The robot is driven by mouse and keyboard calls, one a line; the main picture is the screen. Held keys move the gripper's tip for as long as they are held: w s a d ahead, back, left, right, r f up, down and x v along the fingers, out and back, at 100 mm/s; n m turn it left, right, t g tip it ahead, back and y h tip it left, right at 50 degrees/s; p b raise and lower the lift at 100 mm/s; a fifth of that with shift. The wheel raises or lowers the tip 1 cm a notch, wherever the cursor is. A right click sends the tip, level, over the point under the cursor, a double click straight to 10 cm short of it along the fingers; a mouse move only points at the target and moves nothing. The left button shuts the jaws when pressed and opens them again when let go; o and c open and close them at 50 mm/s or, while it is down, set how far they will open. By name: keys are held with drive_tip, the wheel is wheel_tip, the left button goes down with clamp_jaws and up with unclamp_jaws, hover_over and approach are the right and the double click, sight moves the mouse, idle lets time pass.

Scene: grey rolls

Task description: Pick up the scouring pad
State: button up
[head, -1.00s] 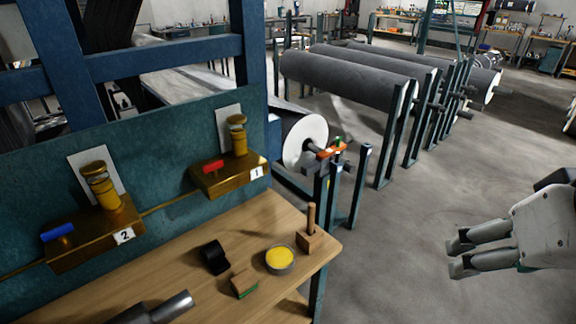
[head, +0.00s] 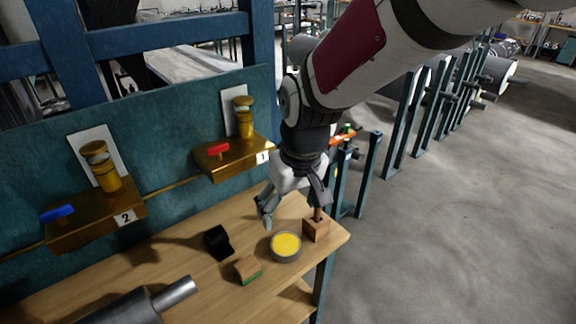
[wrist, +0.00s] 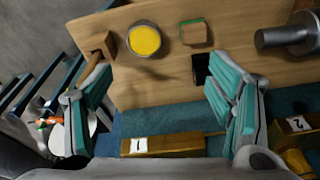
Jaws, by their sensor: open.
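The scouring pad (head: 248,270) is a small tan block with a green edge, lying on the wooden workbench (head: 190,254) left of a round tin of yellow stuff. In the wrist view the scouring pad (wrist: 194,33) lies at the top, beyond my fingers. My gripper (head: 291,205) hangs above the back right of the bench, up and to the right of the pad, apart from it. In the wrist view my gripper (wrist: 160,105) has its teal-padded fingers wide apart with nothing between them.
The yellow tin (head: 285,245) stands right of the pad, and a wooden block with an upright handle (head: 316,229) beyond it. A grey metal cylinder (head: 150,301) lies front left. Brass valve boxes (head: 235,158) stick out from the teal panel.

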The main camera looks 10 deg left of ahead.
drive_tip(key=n, duration=0.2)
approach(247, 265)
drive_tip(key=shift+g+h, duration=0.3)
drive_tip(key=f, duration=0.3)
drive_tip(key=a+f, duration=0.1)
drive_tip(key=shift+w+f, duration=0.25)
drive_tip(key=shift+w, duration=0.1)
drive_tip(key=shift+w+a+f, duration=0.1)
drive_tip(key=shift+w+f, duration=0.05)
drive_tip(key=shift+f, duration=0.85)
drive_tip(key=shift+w+a+f, duration=0.1)
drive_tip(key=shift+f, duration=0.85)
drive_tip(key=shift+w+a+f, duration=0.1)
drive_tip(key=shift+w+f, duration=0.05)
drive_tip(key=shift+f, duration=0.85)
drive_tip(key=c, duration=1.4)
drive_tip(key=shift+o, duration=0.2)
drive_tip(key=shift+r, duration=0.85)
drive_tip(key=shift+s+d+r, duration=0.1)
drive_tip(key=shift+s+r, duration=0.05)
drive_tip(key=shift+r, duration=0.35)
drive_tip(key=shift+s+d+r, duration=0.1)
drive_tip(key=shift+r, duration=0.4)
drive_tip(key=s+d+r, duration=0.1)
drive_tip(key=s+d, duration=0.7)
drive_tip(key=s, duration=0.5)
drive_tip(key=shift+r+b, duration=0.2)
drive_tip(key=shift+b, duration=0.1)
